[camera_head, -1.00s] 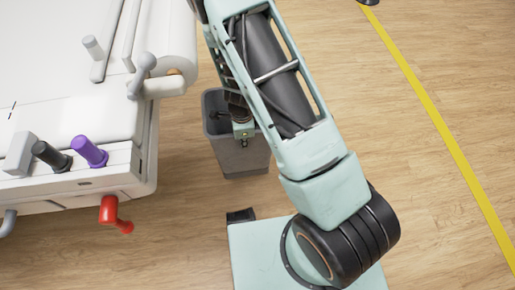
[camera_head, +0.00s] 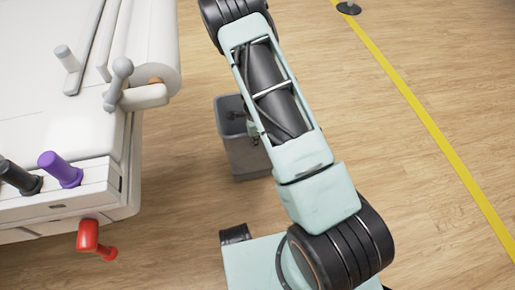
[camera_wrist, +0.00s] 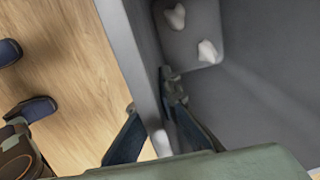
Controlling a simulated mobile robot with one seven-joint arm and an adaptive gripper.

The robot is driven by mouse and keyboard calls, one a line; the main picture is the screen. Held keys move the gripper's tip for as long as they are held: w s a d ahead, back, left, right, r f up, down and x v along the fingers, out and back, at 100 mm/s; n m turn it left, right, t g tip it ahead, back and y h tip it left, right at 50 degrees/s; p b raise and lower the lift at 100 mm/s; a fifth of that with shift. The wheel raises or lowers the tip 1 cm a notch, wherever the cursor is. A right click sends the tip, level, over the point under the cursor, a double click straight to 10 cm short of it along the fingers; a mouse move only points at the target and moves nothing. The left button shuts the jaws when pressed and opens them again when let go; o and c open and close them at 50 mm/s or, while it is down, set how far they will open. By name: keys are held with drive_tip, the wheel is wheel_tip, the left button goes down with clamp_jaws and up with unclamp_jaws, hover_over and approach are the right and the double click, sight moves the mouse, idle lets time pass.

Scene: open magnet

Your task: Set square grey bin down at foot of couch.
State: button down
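The square grey bin (camera_head: 248,160) is upright right of the white couch (camera_head: 60,125), with a floor gap between them in the head view. My arm covers part of its rim. In the wrist view, my gripper (camera_wrist: 150,92) has one finger outside and one inside the bin wall (camera_wrist: 130,50), shut on it. White crumpled pieces (camera_wrist: 207,52) lie inside the bin (camera_wrist: 265,85). I cannot tell whether the bin's base touches the floor.
Purple (camera_head: 60,169) and black (camera_head: 20,177) handles sit on the couch's near end, with a red lever (camera_head: 95,240) below. A yellow line (camera_head: 430,125) crosses the floor at right, with a dark post base (camera_head: 348,8) at its top. Wood floor is open between.

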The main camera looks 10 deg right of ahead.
drive_tip(key=shift+w+d+f+b, duration=0.25)
drive_tip(key=shift+f, duration=0.55)
drive_tip(key=shift+w+d+f+b, duration=0.2)
drive_tip(key=shift+f+b, duration=0.1)
drive_tip(key=shift+f, duration=0.55)
drive_tip(key=shift+w+d+f+b, duration=0.25)
drive_tip(key=shift+f, duration=0.7)
drive_tip(key=c, duration=2.2)
unclamp_jaws()
drive_tip(key=shift+s, duration=0.1)
drive_tip(key=shift+o, duration=0.2)
wheel_tip(320, 180, up, 12)
drive_tip(key=p, duration=0.4)
drive_tip(key=shift+s, duration=0.3)
